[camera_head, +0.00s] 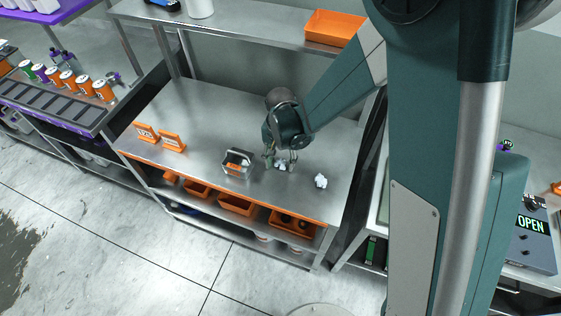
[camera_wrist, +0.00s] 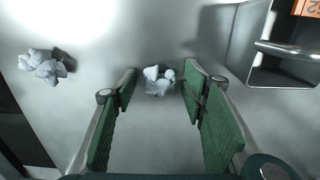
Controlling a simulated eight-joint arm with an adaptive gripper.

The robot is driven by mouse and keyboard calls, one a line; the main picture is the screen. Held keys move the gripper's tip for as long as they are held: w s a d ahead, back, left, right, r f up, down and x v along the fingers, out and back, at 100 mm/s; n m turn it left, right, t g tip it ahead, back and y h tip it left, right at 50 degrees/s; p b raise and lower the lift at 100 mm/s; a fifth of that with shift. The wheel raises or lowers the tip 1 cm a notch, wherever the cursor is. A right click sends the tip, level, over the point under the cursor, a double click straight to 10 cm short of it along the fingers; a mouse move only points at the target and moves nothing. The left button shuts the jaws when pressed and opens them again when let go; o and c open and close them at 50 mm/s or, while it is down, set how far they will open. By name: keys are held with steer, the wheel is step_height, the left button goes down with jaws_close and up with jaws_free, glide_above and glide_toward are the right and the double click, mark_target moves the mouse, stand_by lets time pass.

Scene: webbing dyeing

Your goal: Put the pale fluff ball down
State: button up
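A pale, crumpled fluff ball (camera_wrist: 158,81) sits on the steel table between and just past my fingertips in the wrist view. Gaps show on both sides of it. My gripper (camera_wrist: 160,88) has its green fingers spread and touches no ball that I can see. In the head view my gripper (camera_head: 281,160) points down low over the table, with this fluff ball (camera_head: 281,166) partly hidden at its fingers. A second pale fluff ball (camera_wrist: 42,66) lies apart to the left in the wrist view and to the right in the head view (camera_head: 320,181).
A small metal caddy with a handle (camera_head: 238,163) stands just left of my gripper. Two orange signs (camera_head: 172,141) stand farther left on the steel table (camera_head: 195,110). Orange bins (camera_head: 238,204) fill the shelf below. An upper shelf (camera_head: 250,28) runs behind.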

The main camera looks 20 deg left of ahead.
mark_target(281, 161)
steer(key=shift+r, duration=0.2)
step_height(281, 161, up, 12)
steer(key=p, duration=0.1)
steer(key=shift+p, duration=0.3)
stand_by(0.5)
stand_by(0.6)
steer(key=d+r+t+y, duration=0.1)
steer(key=d+r+t, duration=0.1)
steer(key=d+r, duration=0.75)
steer(key=d+r+t, duration=0.1)
steer(key=d+r, duration=0.5)
steer(key=d, duration=0.7)
steer(key=s+d+r+t, duration=0.1)
steer(key=s+d+r, duration=0.1)
steer(key=s+d, duration=0.2)
steer(key=s+d+r+t, duration=0.1)
steer(key=s+d, duration=0.3)
steer(key=d, duration=0.6)
steer(key=s+d+r+t+h, duration=0.1)
steer(key=s+d+r+t, duration=0.1)
steer(key=s+d, duration=0.2)
steer(key=d, duration=0.3)
steer(key=shift+d+r, duration=0.25)
steer(key=shift+r, duration=0.15)
